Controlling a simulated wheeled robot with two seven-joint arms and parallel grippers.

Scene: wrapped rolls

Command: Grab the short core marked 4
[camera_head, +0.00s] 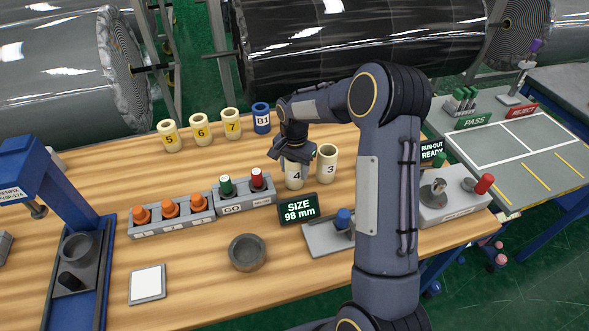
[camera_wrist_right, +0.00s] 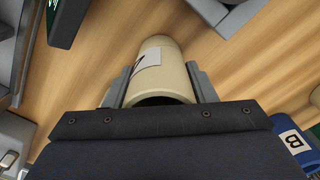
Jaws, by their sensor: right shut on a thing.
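The short core marked 4 (camera_head: 294,176) is a cream cylinder with a white label, upright on the wooden table. My right gripper (camera_head: 297,158) comes down on it from above and is shut on it near its top. In the right wrist view the core (camera_wrist_right: 160,70) sits between the two grey fingers of the gripper (camera_wrist_right: 163,88), its label partly in sight. I cannot tell whether its base is touching the table. My left gripper is not in view.
Core 3 (camera_head: 327,163) stands close to the right of core 4. Cores 5 (camera_head: 169,136), 6 (camera_head: 202,129), 7 (camera_head: 232,124) and blue B1 (camera_head: 261,118) stand behind left. The size display (camera_head: 298,208) stands just in front. Bare wood lies around the grey ring (camera_head: 248,252).

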